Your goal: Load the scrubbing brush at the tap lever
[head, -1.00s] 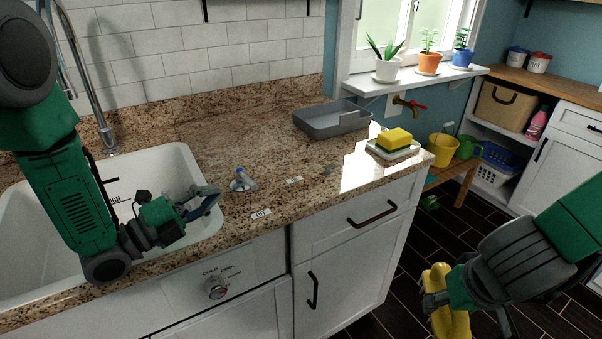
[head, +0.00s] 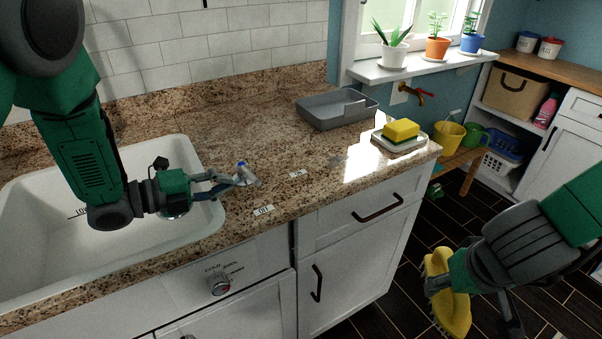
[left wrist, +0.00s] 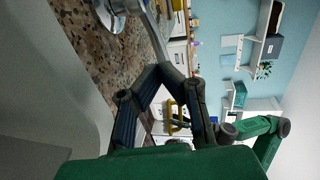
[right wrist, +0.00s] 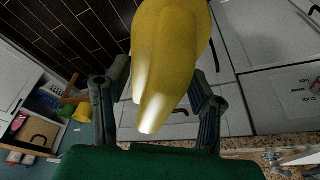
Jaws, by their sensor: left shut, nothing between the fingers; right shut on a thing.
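The scrubbing brush (head: 449,303) is yellow with pale bristles. My right gripper (head: 446,283) is shut on it, in front of the counter and above the dark floor. The brush also fills the upper middle of the right wrist view (right wrist: 168,50). A small silver lever with a blue cap (head: 246,174), which looks like the tap lever, stands on the granite counter right of the sink. My left gripper (head: 230,182) is shut and empty, its fingertips at the lever; I cannot tell whether they touch.
The white sink (head: 205,200) lies under my left arm. A grey tray (head: 335,112) and a yellow-green sponge (head: 401,130) on a white dish stand at the counter's right end. A dial (head: 219,283) is on the front panel.

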